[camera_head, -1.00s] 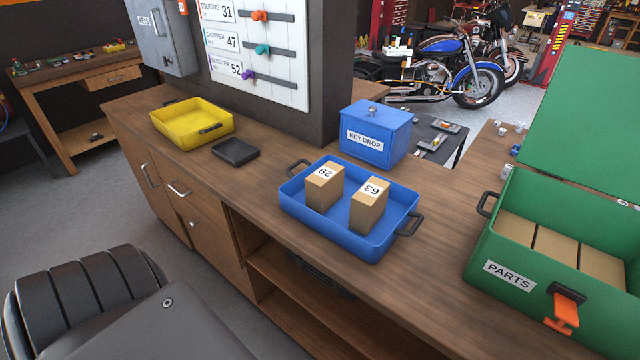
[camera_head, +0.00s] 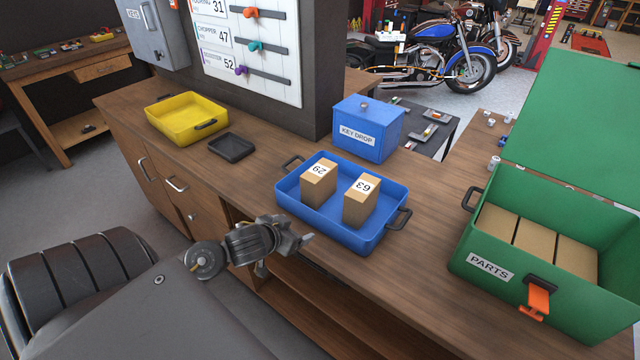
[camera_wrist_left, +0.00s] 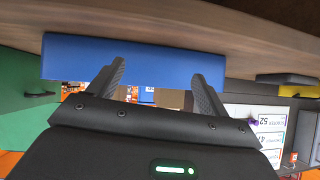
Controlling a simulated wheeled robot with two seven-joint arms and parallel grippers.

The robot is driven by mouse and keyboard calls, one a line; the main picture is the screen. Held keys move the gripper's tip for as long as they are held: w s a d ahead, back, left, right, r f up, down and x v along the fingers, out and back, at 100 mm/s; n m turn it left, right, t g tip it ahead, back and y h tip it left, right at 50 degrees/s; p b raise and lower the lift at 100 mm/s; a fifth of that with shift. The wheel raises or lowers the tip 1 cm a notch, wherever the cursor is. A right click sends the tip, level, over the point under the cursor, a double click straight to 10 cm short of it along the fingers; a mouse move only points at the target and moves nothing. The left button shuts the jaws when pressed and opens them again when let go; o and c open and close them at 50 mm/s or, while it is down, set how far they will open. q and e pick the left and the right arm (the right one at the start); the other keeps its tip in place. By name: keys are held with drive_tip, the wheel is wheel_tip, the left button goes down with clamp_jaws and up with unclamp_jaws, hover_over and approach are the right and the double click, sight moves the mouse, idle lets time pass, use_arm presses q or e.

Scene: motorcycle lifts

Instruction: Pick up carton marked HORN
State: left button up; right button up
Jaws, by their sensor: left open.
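No carton with a readable HORN mark shows. Two brown cartons marked 29 (camera_head: 318,186) and 63 (camera_head: 361,203) stand upright in a blue tray (camera_head: 373,243) on the counter. Several brown cartons (camera_head: 535,240) lie side by side in the open green PARTS box (camera_head: 560,305); no marks on them can be read. My left gripper (camera_head: 306,241) is at the counter's front edge, just in front of the blue tray and apart from it. The left wrist view shows its two fingers (camera_wrist_left: 160,72) spread and empty, with the blue tray's side (camera_wrist_left: 65,58) beyond. My right gripper is out of view.
A blue KEY DROP box (camera_head: 368,130) stands behind the blue tray. A yellow tray (camera_head: 187,119) and a small black tray (camera_head: 232,147) are to the left. The green box's raised lid (camera_head: 580,130) stands at the back right. The counter between blue tray and green box is clear.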

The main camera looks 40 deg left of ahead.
sight(311, 177)
use_arm(q)
drive_tip(key=w+a+r+t+h, duration=0.1)
drive_tip(key=w+a+r+t, duration=0.2)
drive_tip(key=w+a+r, duration=0.35)
drive_tip(key=w, duration=0.4)
drive_tip(key=w+d, duration=0.1)
drive_tip(key=w, duration=0.1)
drive_tip(key=shift+f+p, duration=0.15)
drive_tip(key=shift+p, duration=0.2)
drive_tip(key=shift+w+a+f+p, duration=0.1)
drive_tip(key=shift+w+p, duration=0.25)
drive_tip(key=shift+w, duration=0.1)
drive_tip(key=p+x, duration=0.1)
drive_tip(key=x, duration=0.2)
drive_tip(key=shift+w+f, duration=0.45)
drive_tip(key=shift+w, duration=0.1)
drive_tip(key=shift+s, duration=0.1)
drive_tip(key=shift+c, duration=1.1)
drive_tip(key=c, duration=1)
